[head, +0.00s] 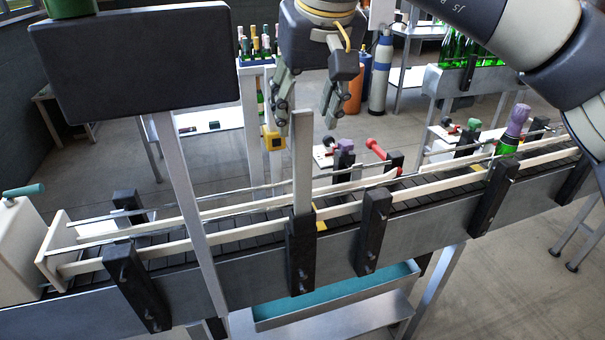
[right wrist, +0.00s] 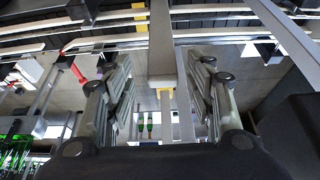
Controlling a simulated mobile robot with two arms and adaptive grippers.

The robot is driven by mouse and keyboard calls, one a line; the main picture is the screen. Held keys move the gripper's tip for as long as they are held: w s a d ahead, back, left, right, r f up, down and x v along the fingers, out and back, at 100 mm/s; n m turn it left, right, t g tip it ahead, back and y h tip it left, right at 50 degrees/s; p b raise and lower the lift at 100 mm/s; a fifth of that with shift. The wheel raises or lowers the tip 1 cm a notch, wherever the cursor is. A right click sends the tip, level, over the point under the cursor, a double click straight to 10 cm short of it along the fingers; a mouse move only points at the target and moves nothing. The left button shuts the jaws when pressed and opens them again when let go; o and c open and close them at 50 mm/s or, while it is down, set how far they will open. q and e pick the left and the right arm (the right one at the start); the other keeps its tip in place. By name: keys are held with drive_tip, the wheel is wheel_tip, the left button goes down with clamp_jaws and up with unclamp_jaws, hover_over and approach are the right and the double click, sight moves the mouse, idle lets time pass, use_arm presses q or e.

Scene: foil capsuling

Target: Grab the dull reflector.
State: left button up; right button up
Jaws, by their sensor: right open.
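A small yellow block with a dark square face (head: 272,137) stands behind the conveyor, left of my right gripper; it may be the reflector, but I cannot tell whether its face is dull. My right gripper (head: 308,112) hangs above the conveyor, its fingers open and pointing down. A pale upright post (head: 302,165) rises from a black clamp on the near rail, its top near the fingertips. In the right wrist view this post (right wrist: 162,40) shows between the spread fingers (right wrist: 165,105), with yellow beyond its end. Nothing is held. My left gripper is not in view.
The conveyor (head: 150,245) crosses the view with pale guide rails and black clamps. A purple-capped green bottle (head: 513,130) stands on its right part. A dark panel on a post (head: 135,60) blocks the left. Red-knobbed hardware (head: 376,149) sits behind the belt.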

sight(299, 133)
drive_tip(key=x, duration=0.2)
drive_tip(key=p+x, duration=0.1)
drive_tip(key=x, duration=0.2)
drive_tip(key=shift+w+a+r, duration=0.1)
drive_tip(key=shift+a+r, duration=0.05)
drive_tip(key=shift+a, duration=0.05)
drive_tip(key=shift+w+f, duration=0.1)
drive_tip(key=shift+f, duration=0.3)
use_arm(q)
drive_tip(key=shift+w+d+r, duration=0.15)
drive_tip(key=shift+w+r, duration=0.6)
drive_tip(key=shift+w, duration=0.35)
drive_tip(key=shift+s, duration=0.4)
use_arm(e)
clamp_jaws()
